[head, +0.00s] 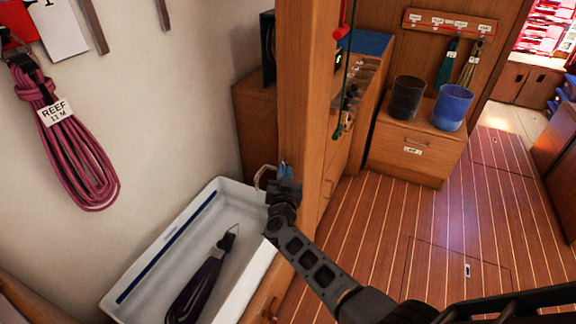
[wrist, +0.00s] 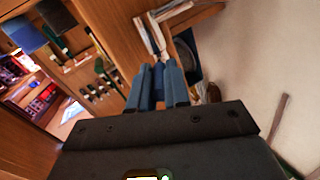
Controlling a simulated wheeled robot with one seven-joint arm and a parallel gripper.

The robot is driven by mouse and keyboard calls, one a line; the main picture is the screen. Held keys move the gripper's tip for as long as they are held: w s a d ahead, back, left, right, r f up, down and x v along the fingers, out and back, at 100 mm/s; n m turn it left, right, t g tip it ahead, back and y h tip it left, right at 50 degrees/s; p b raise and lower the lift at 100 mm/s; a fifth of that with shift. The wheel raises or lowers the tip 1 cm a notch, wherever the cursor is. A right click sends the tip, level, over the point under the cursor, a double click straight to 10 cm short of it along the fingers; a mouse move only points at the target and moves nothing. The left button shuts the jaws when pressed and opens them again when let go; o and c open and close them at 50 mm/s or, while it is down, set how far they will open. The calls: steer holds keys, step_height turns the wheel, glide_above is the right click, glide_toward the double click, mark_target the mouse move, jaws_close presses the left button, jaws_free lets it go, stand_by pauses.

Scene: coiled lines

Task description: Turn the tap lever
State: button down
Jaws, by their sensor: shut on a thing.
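My gripper (head: 286,172) is at the end of my dark arm, beside the wooden post and over the far right end of the white basin. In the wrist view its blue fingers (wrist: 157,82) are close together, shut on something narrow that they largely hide. By its place this is the tap lever, but its shape and angle cannot be made out. A pale curved piece (head: 264,177) shows just left of the gripper in the head view; I cannot tell whether it is part of the tap.
The white basin (head: 160,258) holds a dark coiled line (head: 200,280). A maroon coil (head: 70,150) hangs on the wall at left. The wooden post (head: 305,100) stands close to my gripper. Two buckets (head: 453,107) stand on a cabinet; the floor (head: 400,225) at right is clear.

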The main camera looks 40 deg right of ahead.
steer(key=shift+w+a+m+g+h, duration=0.5)
steer(key=shift+m+g+h, duration=0.3)
steer(key=shift+g, duration=0.2)
steer(key=shift+w+a+f+m+g+h+b, duration=0.15)
steer(key=shift+w+m+g+h+b, duration=0.1)
steer(key=shift+m+g+h+b, duration=0.55)
steer(key=shift+w+a+m+g+h+b, duration=0.1)
steer(key=shift+w+m+g+h+b, duration=0.1)
steer(key=shift+m+g+b, duration=0.35)
steer(key=shift+w+m+g+h+b, duration=0.15)
steer(key=shift+m+g+h+b, duration=0.1)
steer(key=shift+g, duration=0.6)
steer(key=c, duration=1.1)
jaws_free()
steer(key=v, duration=0.7)
steer(key=shift+a+p, duration=0.35)
steer(key=shift+p, duration=0.05)
